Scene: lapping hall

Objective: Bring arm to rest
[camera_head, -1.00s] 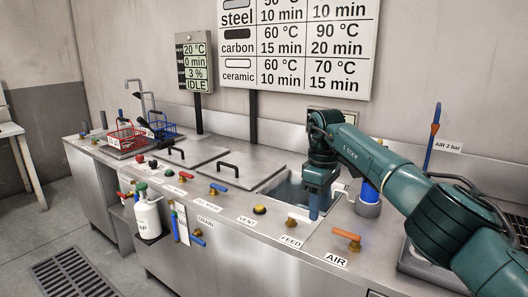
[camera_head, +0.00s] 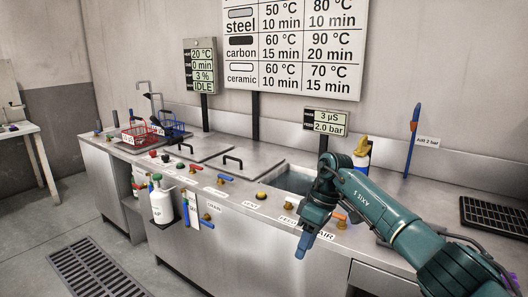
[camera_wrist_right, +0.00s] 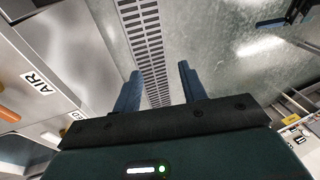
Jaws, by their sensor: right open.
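My right arm (camera_head: 385,213) comes in from the right. My right gripper (camera_head: 305,243) hangs in front of the counter's front edge, near the AIR label, with its blue fingers pointing down. In the right wrist view the two fingers (camera_wrist_right: 158,88) stand apart with nothing between them, and the floor and a drain grate show beyond.
The steel counter (camera_head: 225,203) carries an open basin (camera_head: 294,180), partly behind my gripper, and several valve handles. A red basket (camera_head: 137,134) and a blue basket (camera_head: 172,130) stand at the far left. A white bottle (camera_head: 161,205) hangs at the front. A floor grate (camera_head: 95,270) lies left.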

